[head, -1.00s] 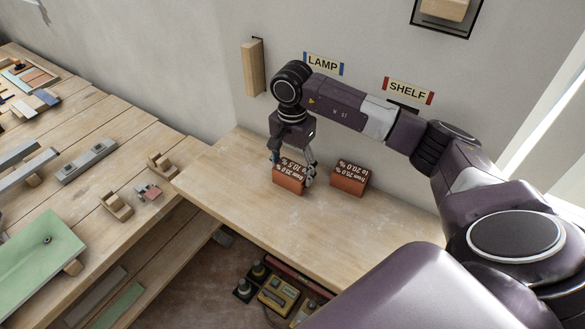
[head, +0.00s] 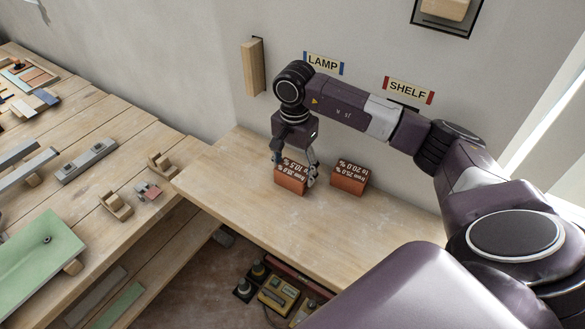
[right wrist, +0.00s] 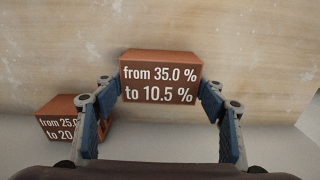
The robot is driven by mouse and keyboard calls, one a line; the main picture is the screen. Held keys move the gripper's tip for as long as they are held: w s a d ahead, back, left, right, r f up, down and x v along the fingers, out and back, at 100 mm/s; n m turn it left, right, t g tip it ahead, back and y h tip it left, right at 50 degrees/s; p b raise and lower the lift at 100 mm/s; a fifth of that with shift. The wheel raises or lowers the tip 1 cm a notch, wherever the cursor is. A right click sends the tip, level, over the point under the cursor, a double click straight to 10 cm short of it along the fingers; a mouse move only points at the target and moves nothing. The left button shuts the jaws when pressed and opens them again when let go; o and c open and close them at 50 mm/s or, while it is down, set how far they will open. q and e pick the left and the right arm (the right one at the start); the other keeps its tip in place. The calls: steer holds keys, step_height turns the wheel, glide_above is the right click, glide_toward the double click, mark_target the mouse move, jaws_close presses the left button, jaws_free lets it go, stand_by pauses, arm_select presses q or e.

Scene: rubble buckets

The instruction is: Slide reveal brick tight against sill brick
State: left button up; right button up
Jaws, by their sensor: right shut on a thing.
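Two orange-red bricks stand on the pale wooden bench. One brick (head: 290,184) reads "from 35.0 % to 10.5 %"; it is also centred in the right wrist view (right wrist: 160,78). The other brick (head: 348,183) reads "from 25.0 %" and "to 20.0 %"; it shows at the lower left of the right wrist view (right wrist: 72,118). A small gap of bench separates them in the head view. No mark shows which is reveal and which is sill. My right gripper (head: 295,171) is shut on the 35.0 % brick, one finger at each end. My left gripper is out of view.
The wall with LAMP (head: 323,64) and SHELF (head: 408,91) signs rises behind the wooden bench (head: 262,221). The bench is clear in front of the bricks. Another table (head: 105,160) at the left holds wooden blocks and a green board (head: 38,245).

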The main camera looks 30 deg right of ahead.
mark_target(305, 174)
steer(key=shift+s+d+f, duration=0.1)
steer(key=shift+s+d, duration=0.25)
steer(key=shift+s, duration=0.45)
steer(key=shift+s+d, duration=0.3)
steer(key=shift+s, duration=0.5)
steer(key=o, duration=1.5)
steer(key=shift+o, duration=0.2)
steer(key=shift+r, duration=0.25)
step_height(305, 174, up, 12)
steer(key=shift+f, duration=0.25)
